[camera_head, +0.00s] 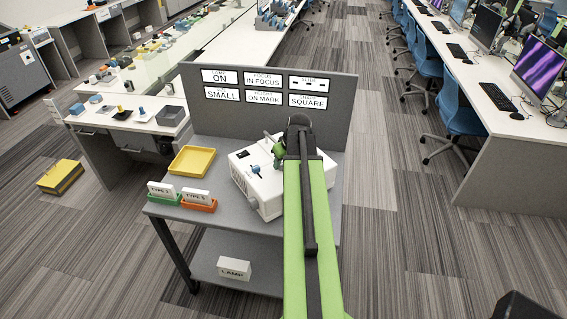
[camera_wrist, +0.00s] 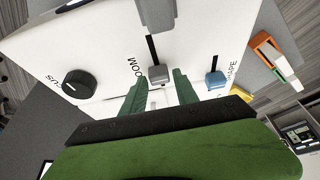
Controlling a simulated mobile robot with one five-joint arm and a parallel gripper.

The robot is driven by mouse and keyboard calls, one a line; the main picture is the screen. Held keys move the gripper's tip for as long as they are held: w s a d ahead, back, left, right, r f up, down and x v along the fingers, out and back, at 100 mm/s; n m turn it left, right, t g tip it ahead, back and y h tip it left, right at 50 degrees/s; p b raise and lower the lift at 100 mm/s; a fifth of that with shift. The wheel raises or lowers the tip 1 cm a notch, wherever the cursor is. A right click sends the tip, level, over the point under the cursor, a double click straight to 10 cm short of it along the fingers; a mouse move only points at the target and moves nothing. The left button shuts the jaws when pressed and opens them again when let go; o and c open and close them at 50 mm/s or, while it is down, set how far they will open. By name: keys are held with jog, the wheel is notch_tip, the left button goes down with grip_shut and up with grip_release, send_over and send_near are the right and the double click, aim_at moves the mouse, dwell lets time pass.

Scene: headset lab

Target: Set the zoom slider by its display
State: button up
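The white device (camera_head: 262,185) stands on the grey cart, partly hidden behind my arm. In the wrist view its zoom slider is a small grey knob (camera_wrist: 158,73) at the end of a dark slot, beside partly readable ZOOM lettering. My gripper (camera_wrist: 160,80) is open, with one green finger on each side of the knob; I cannot tell whether either touches it. My gripper also shows in the head view (camera_head: 279,152). The small display (camera_head: 221,94) on the grey panel reads SMALL; its heading is too small to read surely.
A blue slider knob (camera_wrist: 215,79) labelled SHAPE and a black focus dial (camera_wrist: 79,84) flank the grey knob. Other displays read ON, IN FOCUS, ON MARK and SQUARE. A yellow tray (camera_head: 178,172), a green tray (camera_head: 160,201) and an orange tray (camera_head: 211,205) stand left of the device.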

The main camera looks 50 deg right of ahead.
grip_shut()
dwell(1.1)
